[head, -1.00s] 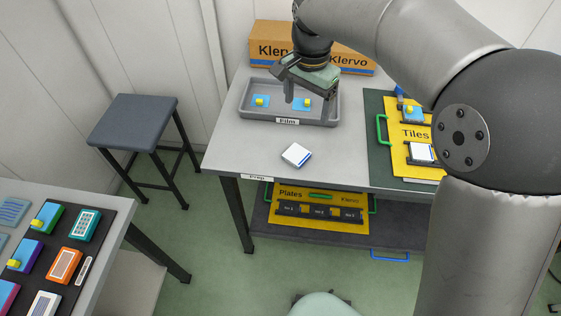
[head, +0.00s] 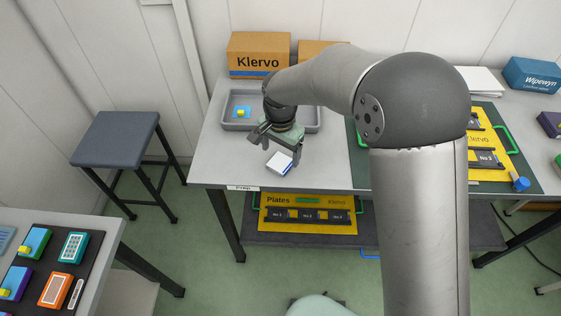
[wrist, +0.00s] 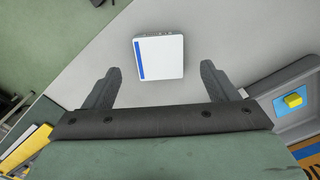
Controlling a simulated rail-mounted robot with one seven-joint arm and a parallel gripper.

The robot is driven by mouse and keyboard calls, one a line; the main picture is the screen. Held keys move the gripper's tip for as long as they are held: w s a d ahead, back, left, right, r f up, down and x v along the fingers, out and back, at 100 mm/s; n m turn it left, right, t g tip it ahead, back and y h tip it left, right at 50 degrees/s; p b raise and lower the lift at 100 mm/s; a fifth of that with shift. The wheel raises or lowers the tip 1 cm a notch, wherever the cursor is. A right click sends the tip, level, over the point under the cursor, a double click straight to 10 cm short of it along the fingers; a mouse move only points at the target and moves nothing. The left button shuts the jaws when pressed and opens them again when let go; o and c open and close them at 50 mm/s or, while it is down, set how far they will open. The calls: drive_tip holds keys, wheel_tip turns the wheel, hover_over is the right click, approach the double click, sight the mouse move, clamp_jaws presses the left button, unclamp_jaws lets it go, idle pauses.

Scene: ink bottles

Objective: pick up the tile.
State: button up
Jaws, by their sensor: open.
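The tile (head: 280,162) is a white block with a blue stripe along one edge, lying flat on the grey table near its front edge. In the wrist view the tile (wrist: 164,57) lies ahead of the fingertips, roughly centred between them, and nothing touches it. My gripper (head: 276,146) is just above and behind the tile in the head view. In the wrist view my gripper (wrist: 160,75) has its two fingers spread wide with nothing between them.
A grey tray (head: 229,112) with a blue film piece and yellow knob stands behind my gripper. A green mat (head: 359,150) with yellow Tiles boards lies to the right. Klervo boxes (head: 258,55) stand at the back. The table front edge is close to the tile.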

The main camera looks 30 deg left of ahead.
sight(280, 162)
drive_tip(key=shift+f, duration=1.8)
drive_tip(key=c, duration=1.1)
